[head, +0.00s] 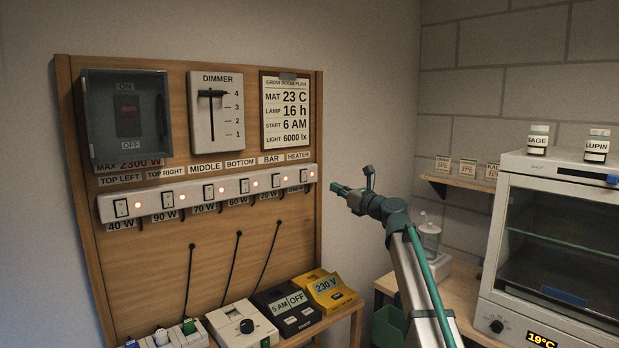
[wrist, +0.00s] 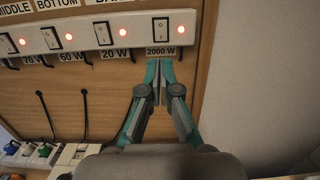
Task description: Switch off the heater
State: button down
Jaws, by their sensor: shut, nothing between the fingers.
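The white switch strip (head: 232,187) runs across the wooden board, with a row of rocker switches and red lamps. The heater switch (head: 303,176) is at its right end, under the HEATER label (head: 298,156); its lamp (head: 311,173) glows red. In the wrist view the heater switch (wrist: 161,32) is a black-framed white rocker above the 2000 W label (wrist: 161,52), with its lamp lit. My gripper (head: 337,188) is to the right of the strip's end. In the wrist view my gripper (wrist: 158,68) is shut and empty, its fingertips just below that switch, apparently not touching it.
The BAR switch (wrist: 104,34) is just left of the heater switch. A covered main switch (head: 127,115) and a dimmer (head: 215,112) hang above the strip. Timer boxes (head: 287,310) stand below. An oven-like cabinet (head: 560,240) is at the right.

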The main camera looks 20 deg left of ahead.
aim_at(305, 171)
dwell(0.3)
jog(key=p+x, duration=0.4)
jog(key=x, duration=1)
jog(key=shift+p, duration=0.3)
jog(key=shift+a, duration=0.1)
jog(key=shift+w+a+r, duration=0.15)
jog(key=shift+w+a, duration=0.1)
jog(key=shift+a, duration=0.05)
jog(key=shift+d+r, duration=0.15)
jog(key=shift+r, duration=0.05)
jog(key=shift+s, duration=0.1)
